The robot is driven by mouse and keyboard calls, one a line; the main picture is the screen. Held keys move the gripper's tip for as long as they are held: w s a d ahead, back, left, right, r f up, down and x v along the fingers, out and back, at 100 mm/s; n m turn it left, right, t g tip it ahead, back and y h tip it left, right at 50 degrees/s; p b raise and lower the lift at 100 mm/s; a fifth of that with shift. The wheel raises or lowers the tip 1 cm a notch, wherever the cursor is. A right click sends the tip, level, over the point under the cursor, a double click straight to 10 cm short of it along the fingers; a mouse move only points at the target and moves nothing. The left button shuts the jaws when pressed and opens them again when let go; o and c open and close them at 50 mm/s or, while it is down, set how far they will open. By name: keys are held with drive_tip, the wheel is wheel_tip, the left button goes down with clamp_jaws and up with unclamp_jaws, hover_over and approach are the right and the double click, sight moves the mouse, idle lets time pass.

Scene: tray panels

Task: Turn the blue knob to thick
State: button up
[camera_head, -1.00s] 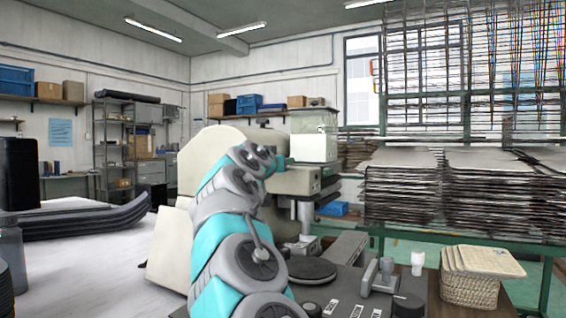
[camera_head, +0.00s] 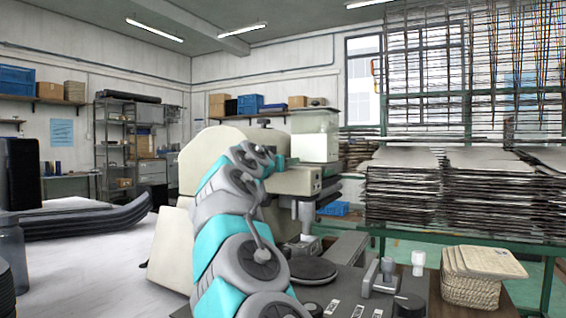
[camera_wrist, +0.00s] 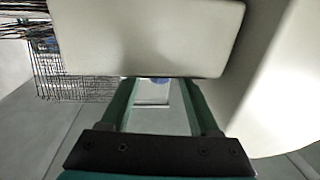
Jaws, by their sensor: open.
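A small blue piece (camera_wrist: 160,80), probably the blue knob, shows at the lower edge of a cream machine housing (camera_wrist: 150,38) in the wrist view. Most of it is hidden behind the housing, so its setting and markings cannot be read. My gripper (camera_wrist: 158,92) is open, its two green fingers pointing toward the housing, one on each side of the blue piece. Whether they touch it cannot be told. In the head view my arm reaches up to the cream machine (camera_head: 205,150), and the knob cannot be made out.
Below are a dark round plate (camera_head: 313,269) and a bench with labels and a lever. A cream surface (camera_wrist: 275,90) flanks my gripper closely on the right.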

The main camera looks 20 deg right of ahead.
drive_tip(key=b+v, duration=0.2)
drive_tip(key=v, duration=0.5)
drive_tip(key=shift+s+a, duration=0.3)
drive_tip(key=shift+s, duration=0.05)
